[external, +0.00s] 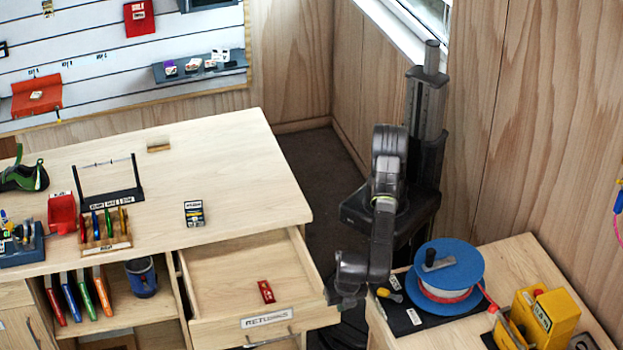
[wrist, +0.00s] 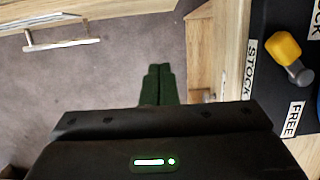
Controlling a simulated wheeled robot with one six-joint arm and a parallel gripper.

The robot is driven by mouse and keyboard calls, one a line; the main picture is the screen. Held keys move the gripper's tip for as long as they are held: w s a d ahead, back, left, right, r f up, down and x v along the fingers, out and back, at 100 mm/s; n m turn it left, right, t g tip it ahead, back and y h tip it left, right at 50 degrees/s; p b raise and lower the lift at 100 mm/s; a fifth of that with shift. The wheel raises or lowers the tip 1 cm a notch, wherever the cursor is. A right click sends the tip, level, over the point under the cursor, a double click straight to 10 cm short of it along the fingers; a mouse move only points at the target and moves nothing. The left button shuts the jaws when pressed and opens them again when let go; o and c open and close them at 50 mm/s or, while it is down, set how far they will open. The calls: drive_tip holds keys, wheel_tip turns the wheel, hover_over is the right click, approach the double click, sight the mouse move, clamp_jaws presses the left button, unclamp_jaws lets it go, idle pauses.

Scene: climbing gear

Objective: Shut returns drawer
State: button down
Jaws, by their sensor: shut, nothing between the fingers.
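The returns drawer (external: 262,322) stands pulled out of the wooden counter at its right end, with a "RETURNS" label and a bar handle on its front. A small red item (external: 267,291) lies inside it. In the wrist view, a drawer front with a pale strip and bar handle (wrist: 62,43) shows at upper left and appears to be the same drawer. My gripper (external: 346,298) is low, just right of the drawer's front right corner; I cannot tell whether it touches. In the wrist view its dark green fingers (wrist: 158,84) are together and empty, over the carpet.
A side table (external: 520,252) stands close to the right of my gripper, with a blue reel (external: 448,262), a yellow device (external: 545,315) and a black "STOCK/FREE" mat (wrist: 285,75). The counter top (external: 230,150) holds a small labelled box (external: 194,213) and racks. Carpet is open in front of the drawer.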

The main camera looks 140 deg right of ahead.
sight(303, 244)
drive_tip(key=s+d+f, duration=0.1)
drive_tip(key=f, duration=0.2)
drive_tip(key=s+d+f+p, duration=0.1)
drive_tip(key=d+f, duration=0.1)
drive_tip(key=f, duration=0.1)
drive_tip(key=s+d+f, duration=0.1)
drive_tip(key=f, duration=0.2)
drive_tip(key=shift+s+d+p, duration=0.1)
drive_tip(key=shift+d+p, duration=0.2)
drive_tip(key=shift+d, duration=0.1)
drive_tip(key=shift+s+d, duration=0.15)
drive_tip(key=shift+d, duration=0.05)
drive_tip(key=shift+d, duration=0.15)
drive_tip(key=s+d+b, duration=0.1)
drive_tip(key=s+d, duration=0.4)
drive_tip(key=d, duration=0.3)
drive_tip(key=s+d+b, duration=0.2)
drive_tip(key=s+d, duration=0.3)
drive_tip(key=d, duration=0.3)
drive_tip(key=s+d+b, duration=0.1)
drive_tip(key=s+d, duration=0.5)
drive_tip(key=d, duration=0.2)
drive_tip(key=shift+d, duration=0.4)
drive_tip(key=shift+a, duration=0.1)
